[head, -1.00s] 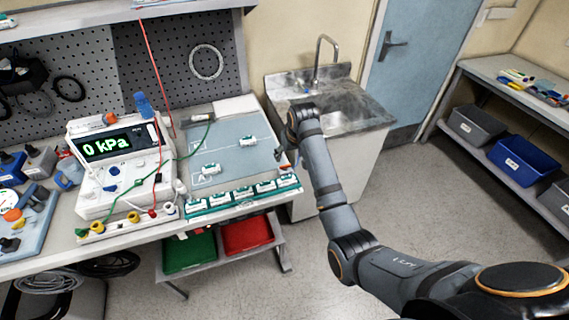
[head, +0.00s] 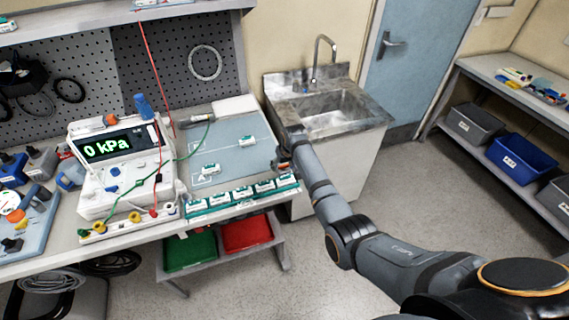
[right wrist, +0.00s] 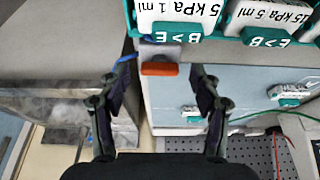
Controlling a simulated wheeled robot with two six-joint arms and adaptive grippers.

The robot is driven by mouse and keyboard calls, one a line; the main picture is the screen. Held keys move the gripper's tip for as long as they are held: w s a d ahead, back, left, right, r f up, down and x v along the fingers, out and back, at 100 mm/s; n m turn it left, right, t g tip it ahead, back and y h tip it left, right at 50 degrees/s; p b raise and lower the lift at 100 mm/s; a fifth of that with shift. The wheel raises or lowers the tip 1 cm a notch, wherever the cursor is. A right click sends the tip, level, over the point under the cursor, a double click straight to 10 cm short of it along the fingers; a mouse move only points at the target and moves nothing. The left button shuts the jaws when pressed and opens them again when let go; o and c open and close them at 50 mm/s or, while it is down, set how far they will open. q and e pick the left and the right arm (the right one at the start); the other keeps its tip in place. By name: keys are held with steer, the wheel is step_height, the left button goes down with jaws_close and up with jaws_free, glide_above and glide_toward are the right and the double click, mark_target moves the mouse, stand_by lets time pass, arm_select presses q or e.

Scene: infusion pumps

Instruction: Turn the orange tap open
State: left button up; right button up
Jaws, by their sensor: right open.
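An orange tap handle (right wrist: 159,69) lies crosswise on a grey block at the bench edge in the right wrist view. A blue piece shows beside it. In the head view only a small orange bit (head: 283,165) shows there, beside my right gripper. My right gripper (right wrist: 160,84) is open, with its fingers apart on either side of the handle in the picture; I cannot tell whether they touch it. In the head view it is mostly hidden by my own arm at the bench's right end. My left gripper is not in view.
Labelled cards (head: 243,193) stand in a row along the bench front, close to the right gripper. A pump tester (head: 112,165) reading 0 kPa stands to the left. A metal sink (head: 335,112) is behind my right arm. Red and green trays (head: 246,234) sit below.

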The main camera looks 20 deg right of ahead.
steer(key=c, duration=1.1)
steer(key=shift+c, duration=0.2)
